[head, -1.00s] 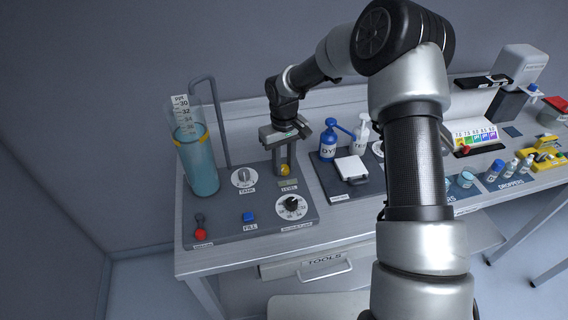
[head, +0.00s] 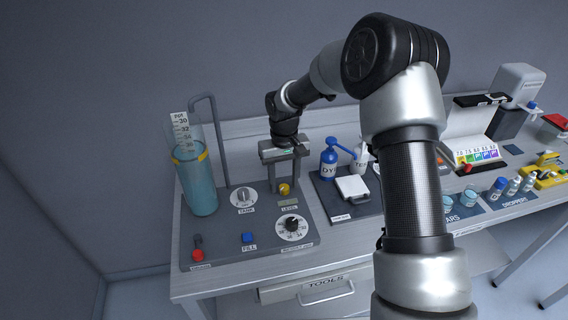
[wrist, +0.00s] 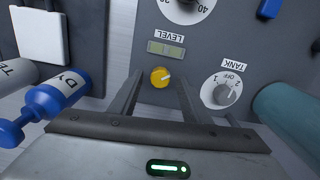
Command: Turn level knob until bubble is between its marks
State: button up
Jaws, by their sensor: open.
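The yellow level knob (wrist: 160,76) sits on the grey panel, with its pointer mark toward the upper right in the wrist view. It also shows in the head view (head: 284,189), just below my gripper (head: 284,172). The small level vial window (wrist: 166,48) is beside the knob, by the LEVEL label. The bubble and its marks are too small to make out clearly. In the wrist view my gripper (wrist: 158,88) is open, its two fingers apart on either side of the knob. The fingers do not touch it in the picture.
The TANK knob (wrist: 221,91) and the tall water cylinder (head: 197,180) stand to the left in the head view. A white dial (head: 292,226), blue FILL button (head: 247,237) and red-knobbed lever (head: 197,254) lie nearer the front. A blue DYE bottle (head: 329,160) stands to the right.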

aim_at(284, 187)
notch_tip(284, 187, up, 17)
dwell(0.4)
jog(key=s+d+r+m+t, duration=0.1)
jog(key=s+d+r, duration=0.2)
jog(key=s+r, duration=0.3)
jog(key=s+d+r+t, duration=0.1)
jog(key=s+d+r, duration=0.35)
jog(key=s, duration=0.25)
jog(key=s+d+m+t, duration=0.1)
jog(key=s+d, duration=0.1)
jog(key=s, duration=0.6)
jog(key=s+d+m+t+p, duration=0.1)
jog(key=s+d+t, duration=0.1)
jog(key=s, duration=0.6)
jog(key=shift+s+r+t, duration=0.2)
jog(key=shift+s+t, duration=0.05)
jog(key=shift+t, duration=0.05)
